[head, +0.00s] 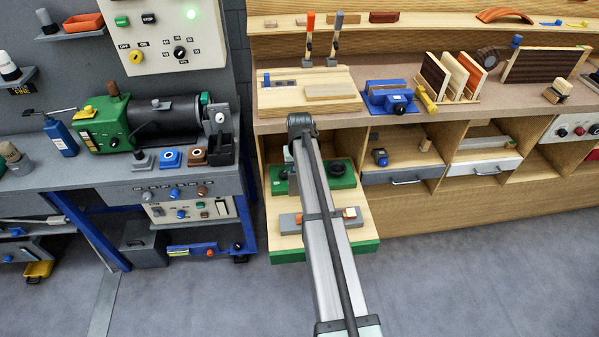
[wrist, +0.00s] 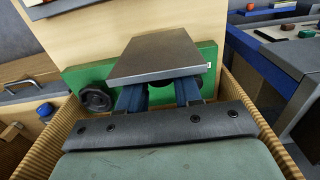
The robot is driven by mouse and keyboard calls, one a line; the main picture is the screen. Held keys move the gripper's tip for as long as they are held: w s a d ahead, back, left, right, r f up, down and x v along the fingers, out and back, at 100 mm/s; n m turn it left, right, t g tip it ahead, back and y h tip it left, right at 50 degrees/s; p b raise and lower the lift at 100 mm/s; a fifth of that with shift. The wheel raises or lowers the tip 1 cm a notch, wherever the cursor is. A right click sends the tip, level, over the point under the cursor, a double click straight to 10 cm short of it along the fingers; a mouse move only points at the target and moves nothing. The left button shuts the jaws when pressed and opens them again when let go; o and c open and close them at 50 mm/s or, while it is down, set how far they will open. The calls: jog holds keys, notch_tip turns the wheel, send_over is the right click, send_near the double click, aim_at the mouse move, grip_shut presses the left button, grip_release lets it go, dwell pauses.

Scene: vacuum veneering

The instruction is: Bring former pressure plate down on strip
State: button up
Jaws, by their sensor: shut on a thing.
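My gripper (wrist: 160,95) shows in the wrist view with its two blue fingers reaching up to a flat dark grey plate (wrist: 157,56), and it is shut on this plate. The plate looks like the pressure plate; it lies in front of the green former base (wrist: 76,79), which has a black knob (wrist: 96,98) at its left. Whether plate and base touch I cannot tell. In the head view the green former base (head: 343,178) stands in the open compartment, partly behind my arm, and the gripper is mostly hidden. I cannot make out the strip.
Wooden walls (wrist: 268,135) close in on both sides of my gripper. In the head view a grey bar with an orange and white piece (head: 345,215) lies nearer on the wooden shelf with a green front edge (head: 367,247). The blue-framed workbench (head: 205,182) stands close at left.

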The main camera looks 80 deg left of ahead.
grip_shut()
jog(key=shift+d, duration=0.1)
